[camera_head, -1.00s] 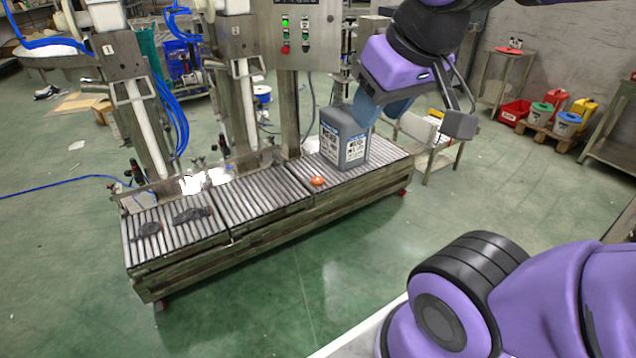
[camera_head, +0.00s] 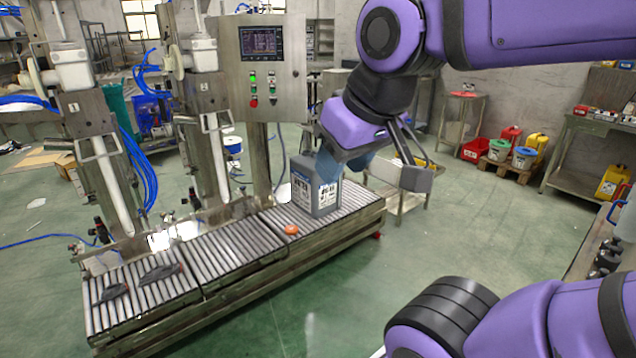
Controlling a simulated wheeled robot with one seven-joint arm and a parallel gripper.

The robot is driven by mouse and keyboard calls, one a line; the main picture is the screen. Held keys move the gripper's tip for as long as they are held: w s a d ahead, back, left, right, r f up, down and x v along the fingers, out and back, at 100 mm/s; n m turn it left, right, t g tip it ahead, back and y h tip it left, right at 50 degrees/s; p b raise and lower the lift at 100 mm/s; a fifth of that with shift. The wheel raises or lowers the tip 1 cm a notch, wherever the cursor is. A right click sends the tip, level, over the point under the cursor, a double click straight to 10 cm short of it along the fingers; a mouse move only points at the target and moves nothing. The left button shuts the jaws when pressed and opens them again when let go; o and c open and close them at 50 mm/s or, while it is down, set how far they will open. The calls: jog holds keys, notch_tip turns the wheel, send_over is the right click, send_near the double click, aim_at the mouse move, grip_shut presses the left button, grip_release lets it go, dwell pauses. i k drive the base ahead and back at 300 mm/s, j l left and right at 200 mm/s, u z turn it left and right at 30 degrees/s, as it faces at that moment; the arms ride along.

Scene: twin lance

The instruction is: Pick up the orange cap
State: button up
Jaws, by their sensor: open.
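The orange cap (camera_head: 291,229) lies on the roller conveyor (camera_head: 235,258), just in front of the grey canister. The grey canister (camera_head: 314,187) stands upright on the conveyor's right part, with a white and blue label. My gripper (camera_head: 372,160) is at the end of my purple arm, above and to the right of the canister. It is open and apart from the cap. A blue part near it overlaps the canister's upper right edge in the picture; I cannot tell whether they touch.
Two dark grey objects (camera_head: 158,272) lie on the conveyor's left part. Filling machines with nozzles and a control panel (camera_head: 262,60) stand behind the conveyor. A pallet with red, green and yellow containers (camera_head: 506,150) is at the right. The green floor in front is clear.

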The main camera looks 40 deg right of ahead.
aim_at(290, 229)
jog(key=i+l+z, duration=0.15)
jog(key=i+l, duration=0.2)
jog(key=i, duration=0.15)
jog(key=i+l+z, duration=0.15)
jog(key=i+l, duration=0.2)
jog(key=i+l+z, duration=0.15)
jog(key=i, duration=0.5)
jog(key=i+l+z, duration=0.15)
jog(key=i, duration=0.35)
jog(key=l, duration=0.1)
